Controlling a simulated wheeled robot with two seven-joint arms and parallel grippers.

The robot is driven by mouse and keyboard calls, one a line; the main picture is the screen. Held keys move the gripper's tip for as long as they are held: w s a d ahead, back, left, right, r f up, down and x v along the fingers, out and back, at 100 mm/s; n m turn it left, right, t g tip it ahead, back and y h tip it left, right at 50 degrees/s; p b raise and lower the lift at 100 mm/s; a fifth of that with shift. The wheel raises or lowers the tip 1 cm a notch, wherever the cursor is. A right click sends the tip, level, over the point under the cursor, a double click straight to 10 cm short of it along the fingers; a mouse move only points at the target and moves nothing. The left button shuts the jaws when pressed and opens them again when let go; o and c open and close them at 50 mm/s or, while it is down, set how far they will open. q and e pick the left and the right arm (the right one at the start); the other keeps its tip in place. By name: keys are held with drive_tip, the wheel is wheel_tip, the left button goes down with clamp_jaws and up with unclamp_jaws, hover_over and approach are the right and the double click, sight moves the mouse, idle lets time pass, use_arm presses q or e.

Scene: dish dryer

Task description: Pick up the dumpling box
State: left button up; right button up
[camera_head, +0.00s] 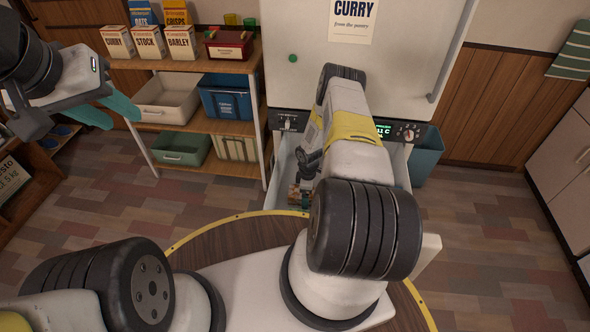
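An open drawer (401,168) sticks out from the lower part of the white appliance (280,55). Inside it, on the left, a small part of a brownish-green package (293,194) shows; it may be the dumpling box, but its label cannot be read. My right arm reaches down into the drawer and covers most of its inside. My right gripper (308,168) is dark and partly hidden, right by the package; I cannot tell whether it grips it. My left gripper (122,116), with teal fingers spread apart, is empty, high at the left before the shelf.
A shelf unit (203,125) with cartons, a white bin (168,98), a blue bin (226,97) and a green bin (182,148) stands left of the appliance. A teal bin (426,155) stands right of the drawer. The tiled floor (480,235) at right is clear.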

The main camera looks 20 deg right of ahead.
drive_tip(key=c, duration=1.7)
